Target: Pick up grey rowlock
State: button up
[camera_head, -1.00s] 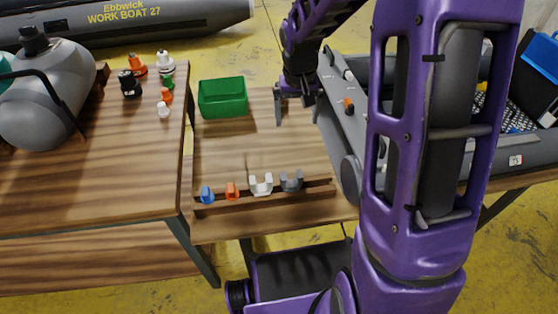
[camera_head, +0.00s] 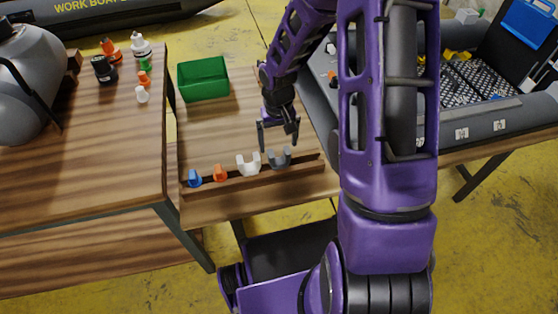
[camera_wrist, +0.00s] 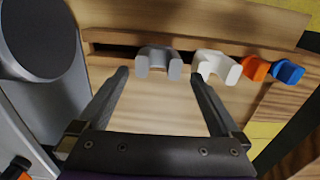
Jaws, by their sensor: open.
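The grey rowlock (camera_head: 279,158) is a U-shaped piece standing in a slotted wooden rack (camera_head: 305,163) on the wooden table, at the right end of a row. In the wrist view the grey rowlock (camera_wrist: 158,62) lies ahead of the fingertips, between their lines. My gripper (camera_head: 278,140) is open and empty, just behind and above the rowlock in the head view. In the wrist view its two fingers (camera_wrist: 160,80) are spread wide, the right fingertip close to the white rowlock (camera_wrist: 217,66). I see no contact with the grey rowlock.
Left of the grey rowlock in the rack are the white rowlock (camera_head: 248,163), an orange one (camera_head: 220,172) and a blue one (camera_head: 194,177). A green bin (camera_head: 203,79) stands behind. A grey inflatable boat (camera_head: 420,125) is close on the right.

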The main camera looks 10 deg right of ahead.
aim_at(279, 162)
notch_tip(279, 162, down, 5)
jog(key=shift+d+f+b, duration=0.1)
jog(key=shift+f+b, duration=0.05)
jog(key=shift+b, duration=0.4)
jog(key=c, duration=1.2)
notch_tip(279, 162, up, 11)
jog(key=p, duration=0.3)
jog(key=shift+c, duration=0.2)
